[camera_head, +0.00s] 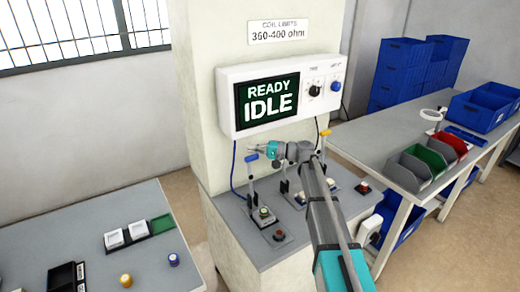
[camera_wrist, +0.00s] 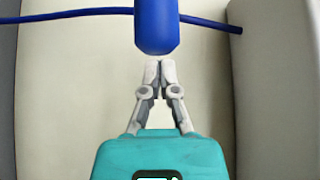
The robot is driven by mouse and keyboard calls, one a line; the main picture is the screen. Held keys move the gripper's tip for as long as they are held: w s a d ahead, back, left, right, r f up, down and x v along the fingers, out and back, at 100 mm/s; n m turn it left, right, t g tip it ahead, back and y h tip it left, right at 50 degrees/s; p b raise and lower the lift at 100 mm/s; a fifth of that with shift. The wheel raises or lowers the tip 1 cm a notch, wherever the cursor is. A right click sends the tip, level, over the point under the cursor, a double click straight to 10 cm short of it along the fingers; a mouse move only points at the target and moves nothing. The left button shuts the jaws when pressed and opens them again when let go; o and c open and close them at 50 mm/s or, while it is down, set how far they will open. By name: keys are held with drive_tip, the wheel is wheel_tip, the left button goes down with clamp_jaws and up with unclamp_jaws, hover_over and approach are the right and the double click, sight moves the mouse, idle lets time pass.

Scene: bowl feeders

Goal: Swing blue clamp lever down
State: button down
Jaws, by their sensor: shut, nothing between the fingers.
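The blue clamp lever (camera_head: 251,158) stands up, with its blue grip at the top of a thin upright above the left clamp station (camera_head: 262,215). In the wrist view its blue grip (camera_wrist: 157,25) is large at the top centre. My gripper (camera_head: 258,149) is beside the blue grip in the head view. In the wrist view my gripper (camera_wrist: 159,64) has its fingertips together, with nothing between them, just below the end of the blue grip. I cannot tell whether the tips touch it.
A yellow-tipped lever (camera_head: 326,133) stands to the right, beyond my arm. A white panel (camera_head: 283,95) reading "READY IDLE" hangs above. A blue cable (camera_wrist: 75,14) runs behind the lever. A red button (camera_head: 279,235) sits at the front of the grey bench (camera_head: 240,237).

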drive_tip(key=shift+s+d, duration=0.5)
drive_tip(key=shift+s, duration=0.2)
drive_tip(key=shift+s+d, duration=0.5)
drive_tip(key=shift+s, duration=0.2)
drive_tip(key=shift+s+a, duration=0.15)
drive_tip(key=shift+s, duration=0.05)
